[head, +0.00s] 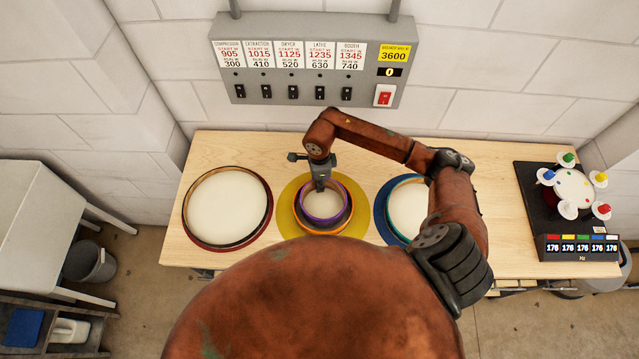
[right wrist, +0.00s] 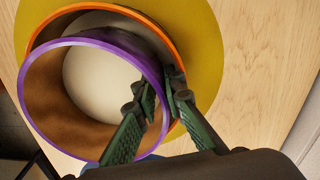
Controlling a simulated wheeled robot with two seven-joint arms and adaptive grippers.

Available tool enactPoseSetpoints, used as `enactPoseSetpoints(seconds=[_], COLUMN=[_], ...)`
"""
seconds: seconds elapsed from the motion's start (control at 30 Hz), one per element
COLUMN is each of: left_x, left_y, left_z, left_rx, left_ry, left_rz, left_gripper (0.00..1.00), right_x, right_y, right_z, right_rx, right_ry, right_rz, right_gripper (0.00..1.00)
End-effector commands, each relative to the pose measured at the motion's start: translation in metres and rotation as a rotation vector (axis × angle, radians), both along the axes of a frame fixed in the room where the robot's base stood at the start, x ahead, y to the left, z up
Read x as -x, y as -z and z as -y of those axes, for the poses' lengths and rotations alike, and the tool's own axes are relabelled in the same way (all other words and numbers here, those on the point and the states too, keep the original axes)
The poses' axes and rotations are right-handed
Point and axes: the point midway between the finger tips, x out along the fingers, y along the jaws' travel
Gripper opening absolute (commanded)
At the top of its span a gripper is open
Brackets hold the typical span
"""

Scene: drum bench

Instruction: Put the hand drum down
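The purple-rimmed drum (head: 304,204) is an open round shell, brown inside with a pale floor. It shows large in the right wrist view (right wrist: 38,70). My right gripper (head: 320,187) is at its back rim, pointing down. In the right wrist view its green fingers (right wrist: 161,95) stand on either side of the drum's wall, one inside and one outside, close together on it. The drum is over a larger orange-rimmed ring (head: 336,227) on a yellow round mat (head: 289,197). I cannot tell whether the two touch. My left gripper is not in view.
A drum with a dark red rim (head: 229,205) lies left; a teal-rimmed drum (head: 405,208) on a blue mat (head: 381,205) lies right, partly behind my arm. A switch panel (head: 310,62) hangs behind. A black device with coloured knobs (head: 582,247) stands far right on the wooden bench (head: 510,200).

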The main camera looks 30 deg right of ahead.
Motion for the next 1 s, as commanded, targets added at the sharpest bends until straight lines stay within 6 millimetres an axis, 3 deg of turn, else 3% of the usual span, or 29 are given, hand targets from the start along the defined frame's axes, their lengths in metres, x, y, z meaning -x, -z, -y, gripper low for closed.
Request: enactPoseSetpoints(seconds=[0.3,0.47,0.5,0.6,1.0], left_x=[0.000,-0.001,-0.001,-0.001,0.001], left_y=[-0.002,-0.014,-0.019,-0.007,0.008], left_z=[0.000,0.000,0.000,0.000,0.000], left_rx=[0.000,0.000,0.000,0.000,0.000], left_ry=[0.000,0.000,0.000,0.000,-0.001], left_rz=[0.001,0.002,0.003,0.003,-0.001], left_gripper=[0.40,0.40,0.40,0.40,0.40], right_x=[0.000,0.000,0.000,-0.003,-0.003], right_y=[-0.002,-0.013,-0.018,-0.036,-0.116], right_z=[0.000,0.000,0.000,0.001,0.001], right_rx=[0.000,0.000,0.000,0.004,0.002], right_ry=[0.000,0.000,0.000,-0.003,-0.001], right_rz=[0.001,0.001,0.001,0.008,0.005], right_gripper=[0.12,0.12,0.12,0.12,0.12])
